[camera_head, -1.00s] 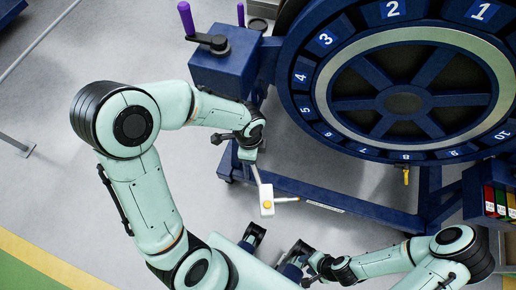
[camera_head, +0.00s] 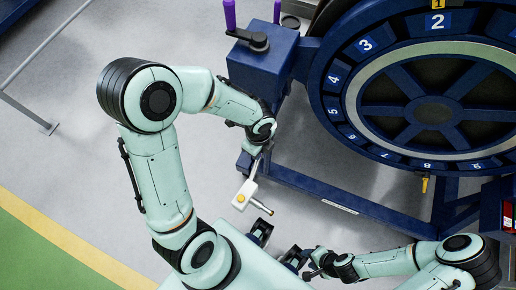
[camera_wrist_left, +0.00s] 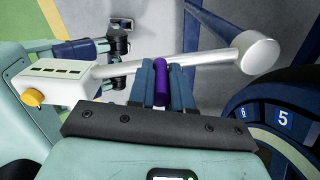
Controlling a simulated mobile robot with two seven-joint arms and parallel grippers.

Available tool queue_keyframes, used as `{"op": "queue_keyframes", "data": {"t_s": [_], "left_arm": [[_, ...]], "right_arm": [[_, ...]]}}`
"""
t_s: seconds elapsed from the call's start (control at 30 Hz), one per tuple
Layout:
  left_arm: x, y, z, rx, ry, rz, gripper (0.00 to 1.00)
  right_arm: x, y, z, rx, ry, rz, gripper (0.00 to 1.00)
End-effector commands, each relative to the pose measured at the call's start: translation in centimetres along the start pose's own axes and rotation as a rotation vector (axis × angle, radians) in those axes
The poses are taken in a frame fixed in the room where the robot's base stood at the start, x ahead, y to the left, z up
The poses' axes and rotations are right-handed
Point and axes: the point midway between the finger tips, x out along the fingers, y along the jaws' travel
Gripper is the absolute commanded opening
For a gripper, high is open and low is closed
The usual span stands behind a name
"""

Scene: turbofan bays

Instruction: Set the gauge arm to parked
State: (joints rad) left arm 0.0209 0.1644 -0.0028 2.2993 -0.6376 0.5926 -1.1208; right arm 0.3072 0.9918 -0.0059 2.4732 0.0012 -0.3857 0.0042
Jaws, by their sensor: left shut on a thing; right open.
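The gauge arm is a white box (camera_head: 244,194) with a yellow button and a pale rod running up toward my left wrist, and a short probe pointing lower right. In the left wrist view, the box (camera_wrist_left: 50,84) is at left and the silver rod (camera_wrist_left: 205,62) runs right to a white round end. My left gripper (camera_wrist_left: 161,68) is shut on the arm's purple grip (camera_wrist_left: 161,88), between the box and the round end. In the head view its fingers are hidden behind the wrist. My right gripper (camera_head: 308,271) is open and apart from the gauge arm, at the bottom.
A blue turbofan ring with numbered bays (camera_head: 365,45) fills the upper right on a blue frame (camera_head: 335,196).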

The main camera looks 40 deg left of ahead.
Motion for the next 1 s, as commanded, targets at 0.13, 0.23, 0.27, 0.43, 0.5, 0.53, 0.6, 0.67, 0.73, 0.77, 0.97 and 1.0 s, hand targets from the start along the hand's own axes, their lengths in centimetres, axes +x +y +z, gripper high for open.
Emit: {"op": "queue_keyframes", "data": {"t_s": [0.13,0.23,0.27,0.43,0.5,0.53,0.6,0.67,0.73,0.77,0.97,1.0], "left_arm": [[0.0,0.0,0.2,-0.005,-0.003,0.001,0.00],[0.0,0.0,0.2,-0.006,-0.003,0.001,0.00],[0.0,0.0,0.2,-0.006,-0.003,0.001,0.00],[0.0,0.0,0.3,-0.006,-0.004,0.001,0.42],[0.0,0.0,0.2,-0.005,-0.003,0.001,0.44],[0.0,0.0,0.2,-0.005,-0.003,0.001,0.44],[0.0,0.0,0.2,-0.004,-0.003,0.001,0.44],[0.0,0.0,0.2,-0.004,-0.002,0.001,0.44],[-0.1,0.0,0.1,-0.004,-0.002,0.000,0.44],[-0.2,0.0,0.1,-0.003,-0.002,0.000,0.44],[-2.7,-0.1,0.2,-0.005,-0.003,-0.005,0.44],[-3.6,-0.2,0.2,-0.005,-0.003,-0.007,0.44]], "right_arm": [[0.0,0.0,0.0,0.000,0.000,0.000,0.43],[0.0,0.0,0.0,0.000,0.000,0.000,0.43],[0.0,0.0,0.0,0.000,0.000,0.000,0.43],[0.0,0.0,0.0,0.000,0.000,0.000,0.43],[0.0,0.0,0.0,0.000,0.000,0.000,0.43],[0.0,0.0,0.0,0.000,0.000,0.000,0.43],[0.0,0.0,0.0,0.000,0.000,0.000,0.43],[0.0,0.0,0.0,0.000,0.000,0.000,0.43],[0.0,0.0,0.0,0.000,0.000,0.000,0.43],[-0.1,0.0,0.0,0.000,0.000,0.000,0.43],[-0.8,-0.4,-0.2,-0.001,0.004,-0.001,0.43],[-1.1,-0.5,-0.2,-0.002,0.005,-0.002,0.43]]}}
